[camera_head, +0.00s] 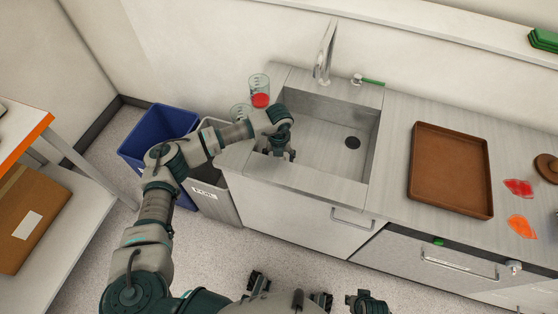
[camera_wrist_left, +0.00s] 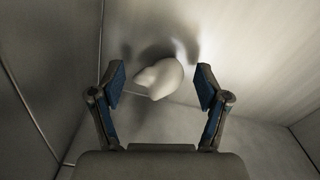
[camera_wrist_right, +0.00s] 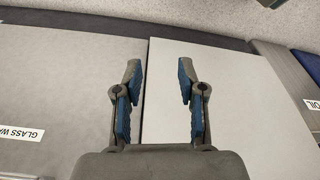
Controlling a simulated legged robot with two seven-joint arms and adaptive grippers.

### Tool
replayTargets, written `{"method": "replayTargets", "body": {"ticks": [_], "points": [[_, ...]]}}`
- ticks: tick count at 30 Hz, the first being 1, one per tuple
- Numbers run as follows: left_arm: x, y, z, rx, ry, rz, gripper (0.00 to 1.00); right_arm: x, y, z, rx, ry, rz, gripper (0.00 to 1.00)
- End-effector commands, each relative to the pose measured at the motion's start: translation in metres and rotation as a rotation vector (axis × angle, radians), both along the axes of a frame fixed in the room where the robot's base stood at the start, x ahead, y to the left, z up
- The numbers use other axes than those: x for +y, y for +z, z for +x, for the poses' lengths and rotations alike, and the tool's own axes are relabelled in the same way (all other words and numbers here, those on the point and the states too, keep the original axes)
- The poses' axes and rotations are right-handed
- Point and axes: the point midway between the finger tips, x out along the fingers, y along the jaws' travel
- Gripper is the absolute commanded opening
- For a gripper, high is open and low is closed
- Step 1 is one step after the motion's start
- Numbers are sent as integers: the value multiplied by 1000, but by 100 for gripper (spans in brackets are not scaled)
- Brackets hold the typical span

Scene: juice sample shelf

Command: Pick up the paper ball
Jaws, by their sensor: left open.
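The paper ball (camera_wrist_left: 160,80) is a white, rounded lump in the left wrist view, lying in the sink (camera_head: 325,145) near a wall and casting a shadow. My left gripper (camera_wrist_left: 160,73) is open, with one finger on each side of the ball. Gaps show between the ball and both fingers. In the head view my left gripper (camera_head: 279,154) reaches down into the left part of the sink, and I cannot make out the ball there. My right gripper (camera_wrist_right: 160,68) is open and empty in the right wrist view, over pale panels.
The sink walls stand close around my left gripper. A faucet (camera_head: 325,52) rises behind the sink. A beaker with red liquid (camera_head: 260,92) stands at its left rim. A brown tray (camera_head: 450,212) lies on the counter to the right. A blue bin (camera_head: 160,125) stands left.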

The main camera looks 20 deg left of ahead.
Motion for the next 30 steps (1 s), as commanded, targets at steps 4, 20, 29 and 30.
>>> {"method": "replayTargets", "body": {"ticks": [4, 20, 29, 30], "points": [[1, 1, 0, -1, 1, -1, 71, 1, -1, 1, 3, -1, 1, 40], [1, 3, 1, -1, 1, 0, 22, 1, -1, 1, 2, -1, 1, 40], [0, 58, 1, -5, -1, -1, 22, 3, -21, 2, 9, 2, 2, 40], [0, 66, 1, -7, 0, -1, 22, 3, -24, 2, 10, 2, 2, 40]]}}
